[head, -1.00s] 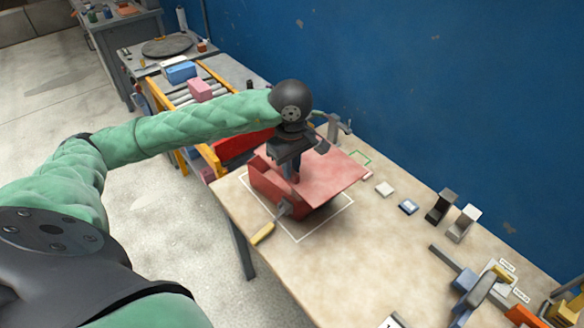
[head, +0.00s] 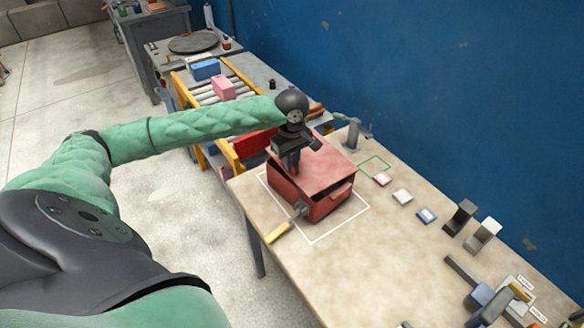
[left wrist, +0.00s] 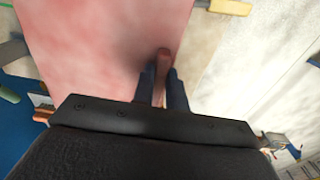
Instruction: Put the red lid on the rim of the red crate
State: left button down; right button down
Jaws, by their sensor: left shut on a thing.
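The red crate (head: 291,190) stands on the table inside a white outline, with a ledge or handle on its right-hand side. My right gripper is not in view.
Small blocks (head: 402,197), two dark and grey stands (head: 461,217) and a clamp-like tool (head: 490,300) are to the right. A blue wall (head: 420,90) is behind. A roller conveyor (head: 225,95) stands at the back left.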

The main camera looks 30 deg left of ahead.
pick_arm(q)
notch_tip(320, 180, down, 2)
jog(key=shift+f, duration=0.4)
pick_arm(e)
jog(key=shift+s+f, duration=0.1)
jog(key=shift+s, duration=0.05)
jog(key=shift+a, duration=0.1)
pick_arm(q)
jog(key=shift+f, duration=0.1)
jog(key=c, duration=1.4)
grip_release()
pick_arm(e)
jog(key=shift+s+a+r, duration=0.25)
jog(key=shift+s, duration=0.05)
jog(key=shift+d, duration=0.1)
